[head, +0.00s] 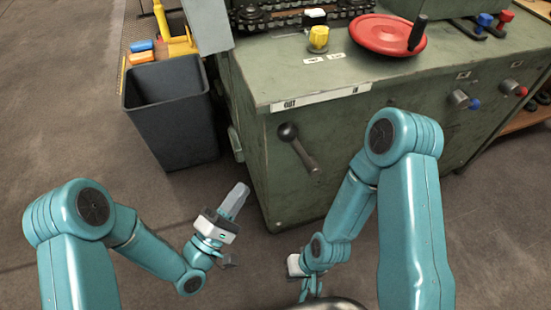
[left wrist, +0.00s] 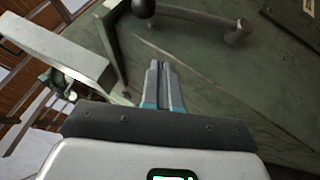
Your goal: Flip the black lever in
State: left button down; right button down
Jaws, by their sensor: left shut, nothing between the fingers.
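The lever (head: 302,153) is on the front of the green cabinet, with a black ball knob at its upper left and a grey arm slanting down to the right. It also shows at the top of the left wrist view (left wrist: 192,16), with the knob partly cut off. My left gripper (head: 242,188) is shut and empty, left of and below the lever and apart from it. Its closed fingers (left wrist: 160,70) point toward the cabinet front. My right gripper (head: 294,265) is low near the cabinet's base; its fingers cannot be made out.
The green cabinet (head: 400,120) carries a red handwheel (head: 388,34) and a yellow knob (head: 319,37) on top. Blue (head: 474,103) and red (head: 521,91) knobs are on its front right. A dark bin (head: 170,115) stands left of the cabinet. The floor between is clear.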

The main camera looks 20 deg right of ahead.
aim_at(301, 150)
pick_arm(q)
jog(key=shift+r, duration=0.1)
jog(key=s+d+b+x, duration=0.1)
jog(key=s+x, duration=0.1)
jog(key=x, duration=1)
jog(key=shift+d+r, duration=0.45)
jog(key=shift+w+r, duration=0.1)
